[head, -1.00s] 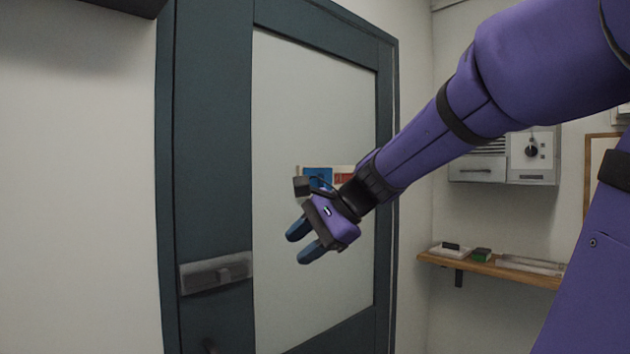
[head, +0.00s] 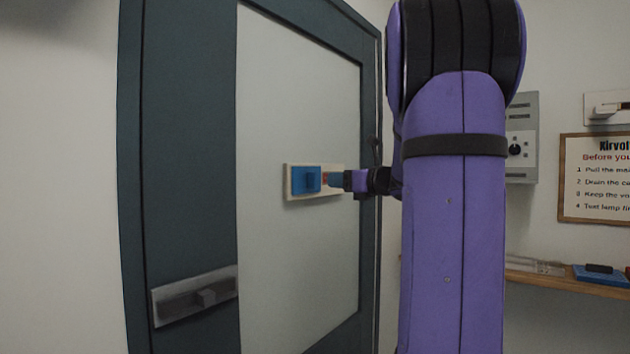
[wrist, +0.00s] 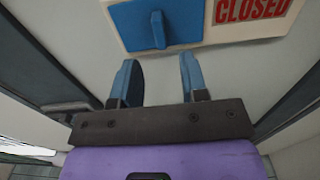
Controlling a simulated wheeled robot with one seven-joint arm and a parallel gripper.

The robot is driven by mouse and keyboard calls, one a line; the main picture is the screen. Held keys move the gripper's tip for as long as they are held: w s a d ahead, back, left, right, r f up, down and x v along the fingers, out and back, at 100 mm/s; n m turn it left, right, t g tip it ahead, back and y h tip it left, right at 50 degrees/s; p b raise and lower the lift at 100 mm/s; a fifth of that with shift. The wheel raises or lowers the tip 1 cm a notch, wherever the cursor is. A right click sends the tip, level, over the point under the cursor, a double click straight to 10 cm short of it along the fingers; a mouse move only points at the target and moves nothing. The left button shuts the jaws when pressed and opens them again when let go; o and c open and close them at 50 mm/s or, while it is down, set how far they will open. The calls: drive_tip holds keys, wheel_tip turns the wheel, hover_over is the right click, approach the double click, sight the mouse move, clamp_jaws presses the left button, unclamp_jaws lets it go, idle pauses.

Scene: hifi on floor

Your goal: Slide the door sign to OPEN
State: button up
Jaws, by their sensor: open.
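The door sign (head: 291,191) is a pale board on the door's light panel. A blue slider (head: 307,180) with a small upright tab covers its left part. In the wrist view the blue slider (wrist: 180,18) and its tab (wrist: 158,30) are at the top, with the red word CLOSED (wrist: 250,9) uncovered to the right. No word OPEN shows. My gripper (head: 336,180) is at the right part of the sign in the head view. In the wrist view my gripper (wrist: 160,80) is open and empty, with the tab beyond the gap between its fingertips.
The dark-framed door (head: 180,150) has a grey latch (head: 195,296) at lower left. On the right wall are a grey box (head: 521,140), a notice board (head: 597,180) and a wooden shelf (head: 570,283) with small items.

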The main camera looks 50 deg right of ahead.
sight(316, 179)
drive_tip(key=w, duration=0.7)
drive_tip(key=shift+w+a, duration=0.4)
drive_tip(key=shift+d, duration=0.1)
clamp_jaws()
